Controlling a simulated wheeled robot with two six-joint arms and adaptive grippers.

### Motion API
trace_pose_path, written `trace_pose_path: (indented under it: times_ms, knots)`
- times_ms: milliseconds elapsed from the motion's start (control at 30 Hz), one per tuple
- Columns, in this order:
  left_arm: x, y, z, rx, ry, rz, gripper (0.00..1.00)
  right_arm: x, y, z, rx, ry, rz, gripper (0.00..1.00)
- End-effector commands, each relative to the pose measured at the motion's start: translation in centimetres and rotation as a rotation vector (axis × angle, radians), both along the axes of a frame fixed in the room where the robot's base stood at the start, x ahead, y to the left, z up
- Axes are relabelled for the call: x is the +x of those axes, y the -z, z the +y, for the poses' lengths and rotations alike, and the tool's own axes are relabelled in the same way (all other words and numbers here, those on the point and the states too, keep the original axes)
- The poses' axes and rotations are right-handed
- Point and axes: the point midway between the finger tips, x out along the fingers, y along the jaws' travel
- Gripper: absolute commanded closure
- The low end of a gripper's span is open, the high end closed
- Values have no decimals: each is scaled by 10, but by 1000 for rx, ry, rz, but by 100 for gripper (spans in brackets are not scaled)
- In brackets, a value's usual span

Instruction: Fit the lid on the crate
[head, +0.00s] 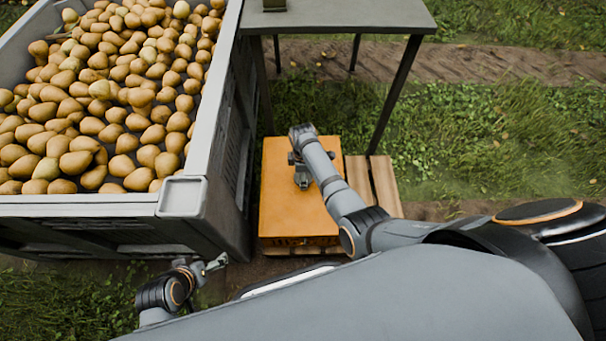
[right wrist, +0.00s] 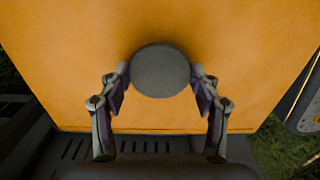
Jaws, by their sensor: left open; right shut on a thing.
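The orange lid (head: 282,205) lies level over the orange crate (head: 300,241), which stands low beside the big grey bin. I cannot tell whether the lid is fully seated or slightly above the rim. A dark round knob (right wrist: 161,71) stands on the lid in the right wrist view. My right gripper (head: 302,182) is over the lid and shut on this knob; its two fingers also show in the right wrist view (right wrist: 160,88). My left gripper (head: 217,263) is open and empty at the lower left, near the bin's front corner. My right arm hides part of the lid.
A big grey bin (head: 187,197) full of pears (head: 110,90) stands close on the left. A grey table (head: 340,17) stands behind, its leg near the crate. Wooden slats (head: 385,185) lie right of the crate. Grass is open at the right.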

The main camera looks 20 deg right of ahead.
Motion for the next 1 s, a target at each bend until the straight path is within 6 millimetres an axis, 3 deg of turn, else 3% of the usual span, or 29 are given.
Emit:
trace_pose_path:
  times_ms: [533, 567, 600, 1000]
  knots:
    - [0, 7, 0, 0, 0, 0, 12, 0, 11, 0, 0, 0, -1, 81]
    - [0, 7, 0, 0, 0, 0, 12, 0, 10, 0, 0, 0, -1, 34]
    - [0, 6, 0, 0, 0, 0, 12, 1, 10, 0, 0, 0, -1, 29]
    - [0, 6, 4, 20, 8, 53, 12, 0, 10, 0, 0, 0, 1, 27]
